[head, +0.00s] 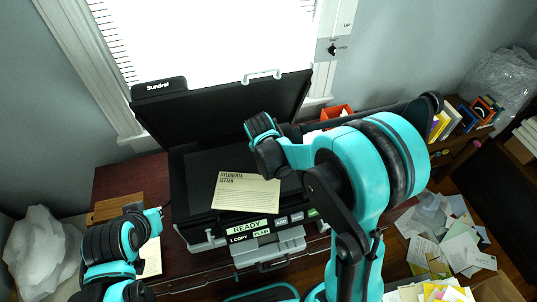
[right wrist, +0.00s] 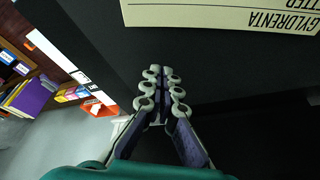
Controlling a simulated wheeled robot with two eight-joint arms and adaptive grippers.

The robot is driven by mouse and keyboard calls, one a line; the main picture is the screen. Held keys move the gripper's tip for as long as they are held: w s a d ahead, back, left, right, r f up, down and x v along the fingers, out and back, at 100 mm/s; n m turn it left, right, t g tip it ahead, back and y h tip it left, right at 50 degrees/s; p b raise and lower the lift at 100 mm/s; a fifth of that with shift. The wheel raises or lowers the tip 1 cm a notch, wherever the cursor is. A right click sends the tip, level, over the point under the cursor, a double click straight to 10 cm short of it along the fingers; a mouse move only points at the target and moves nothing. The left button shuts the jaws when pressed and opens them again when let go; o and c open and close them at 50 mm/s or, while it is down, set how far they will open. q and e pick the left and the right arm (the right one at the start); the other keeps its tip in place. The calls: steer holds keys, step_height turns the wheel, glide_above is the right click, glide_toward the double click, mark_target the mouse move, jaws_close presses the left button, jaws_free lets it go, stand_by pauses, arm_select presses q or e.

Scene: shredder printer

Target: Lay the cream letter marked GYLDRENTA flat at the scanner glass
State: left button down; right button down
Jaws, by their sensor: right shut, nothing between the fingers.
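The cream letter (head: 245,197) marked GYLDRENTA lies face up and slightly turned on the dark scanner bed (head: 190,180), near its front edge. The bed's lid (head: 215,112) stands open behind it. The letter's edge and printed name also show at the top of the right wrist view (right wrist: 225,12). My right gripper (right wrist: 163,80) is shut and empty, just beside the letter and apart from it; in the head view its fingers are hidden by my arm. My left gripper (head: 157,214) is at the left of the scanner, away from the letter; its fingers are unclear.
The scanner's front panel (head: 248,226) reads READY. A wooden block (head: 118,205) and a white paper (head: 151,258) lie on the desk at left. An orange box (head: 336,112) stands behind the scanner at right. Loose papers (head: 445,235) cover the floor at right.

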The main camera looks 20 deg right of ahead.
steer(key=x, duration=0.3)
steer(key=shift+s+a+f, duration=0.1)
steer(key=shift+a, duration=0.05)
steer(key=shift+s+a, duration=0.35)
steer(key=shift+s, duration=0.25)
steer(key=shift+s+a, duration=0.35)
steer(key=shift+s, duration=0.2)
steer(key=shift+s+a, duration=0.3)
steer(key=shift+s, duration=0.2)
steer(key=shift+s+a+b, duration=0.35)
steer(key=shift+s+a, duration=0.25)
steer(key=shift+s, duration=0.25)
steer(key=shift+w, duration=0.1)
